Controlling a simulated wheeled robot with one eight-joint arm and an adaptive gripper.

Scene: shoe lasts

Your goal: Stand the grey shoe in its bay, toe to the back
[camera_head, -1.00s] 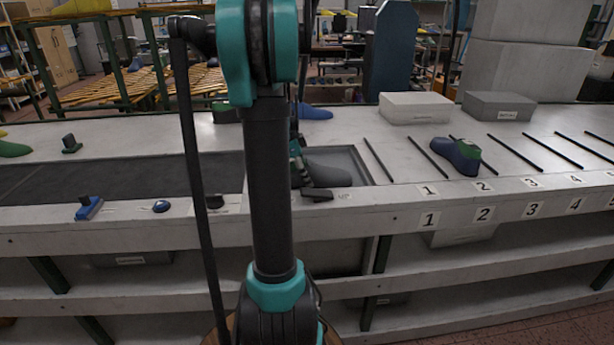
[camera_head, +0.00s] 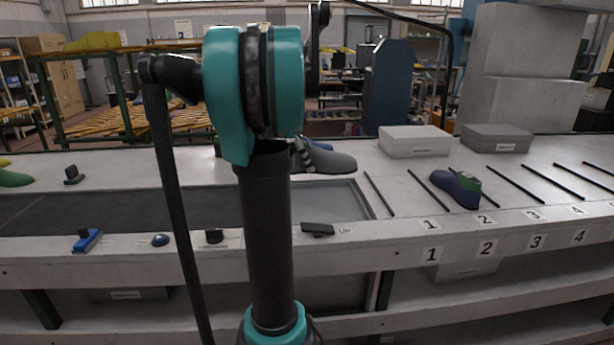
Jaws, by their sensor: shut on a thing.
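The grey shoe (camera_head: 332,161) is held in the air above the recessed grey tray (camera_head: 345,198), its toe pointing right in the head view. My gripper (camera_head: 299,158) is at the shoe's left end, shut on it and mostly hidden behind my arm. The numbered bays lie to the right, parted by black rods (camera_head: 379,194). Bay 1 (camera_head: 410,200) looks empty. A blue shoe with a green part (camera_head: 457,188) is in bay 2. No mark in view shows which bay belongs to the grey shoe.
A white box (camera_head: 414,141) and a grey box (camera_head: 496,138) stand behind the bays. A black block (camera_head: 318,229) sits at the tray's front edge. A blue brush-like thing (camera_head: 87,240) and small knobs lie along the front left.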

